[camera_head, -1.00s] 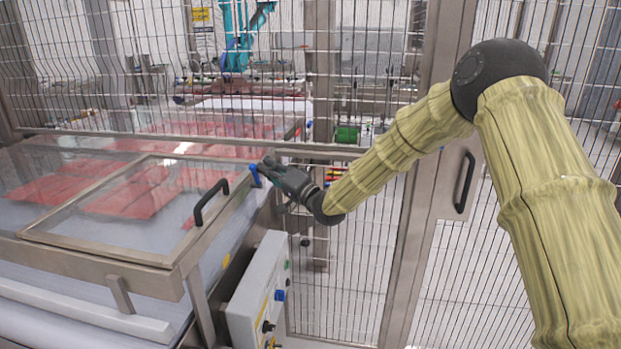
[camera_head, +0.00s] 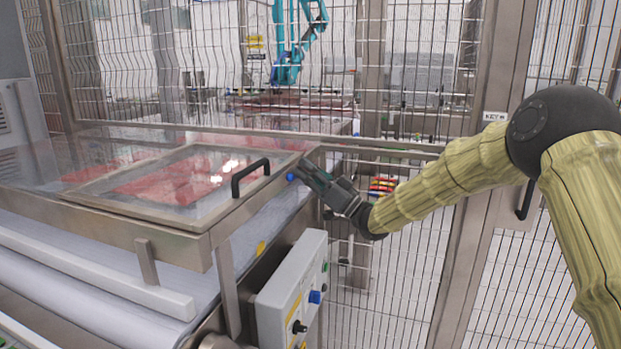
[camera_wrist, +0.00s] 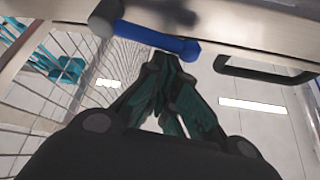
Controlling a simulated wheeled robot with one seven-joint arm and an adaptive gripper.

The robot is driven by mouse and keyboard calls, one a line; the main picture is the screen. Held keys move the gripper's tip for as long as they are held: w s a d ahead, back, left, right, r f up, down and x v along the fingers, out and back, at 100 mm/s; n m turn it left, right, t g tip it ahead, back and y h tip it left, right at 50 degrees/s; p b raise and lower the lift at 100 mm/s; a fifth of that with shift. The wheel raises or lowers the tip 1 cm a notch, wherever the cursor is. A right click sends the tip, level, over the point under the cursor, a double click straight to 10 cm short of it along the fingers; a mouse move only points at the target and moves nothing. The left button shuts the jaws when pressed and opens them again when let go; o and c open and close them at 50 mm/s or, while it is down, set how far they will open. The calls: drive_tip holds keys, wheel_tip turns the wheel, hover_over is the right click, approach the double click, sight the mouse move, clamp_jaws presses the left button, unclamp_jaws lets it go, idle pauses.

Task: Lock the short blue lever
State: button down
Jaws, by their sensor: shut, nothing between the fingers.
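The short blue lever (camera_wrist: 158,38) is mounted by a grey pivot on the metal frame edge. In the wrist view it lies roughly sideways, its rounded free end to the right. In the head view only a blue end of the lever (camera_head: 291,177) shows at the lid's far right corner; my gripper hides the rest. My gripper (camera_head: 303,165) is shut and empty. Its fingertips (camera_wrist: 167,60) are right at the lever, overlapping its lower edge in the wrist view; I cannot tell whether they touch it.
The clear framed lid (camera_head: 207,240) with a black handle (camera_head: 250,176) covers the conveyor on the left. A grey control box (camera_head: 290,295) with knobs sits below the gripper. Wire fencing (camera_head: 200,60) stands behind. Free space lies right of the machine, before the fence.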

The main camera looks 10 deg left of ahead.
drive_tip(key=shift+s+f+n+g+b, duration=0.3)
drive_tip(key=shift+f+n+g+b, duration=0.45)
drive_tip(key=shift+n, duration=0.35)
drive_tip(key=s+d+f+p, duration=0.1)
drive_tip(key=d, duration=0.8)
drive_tip(key=shift+d, duration=0.15)
idle(0.4)
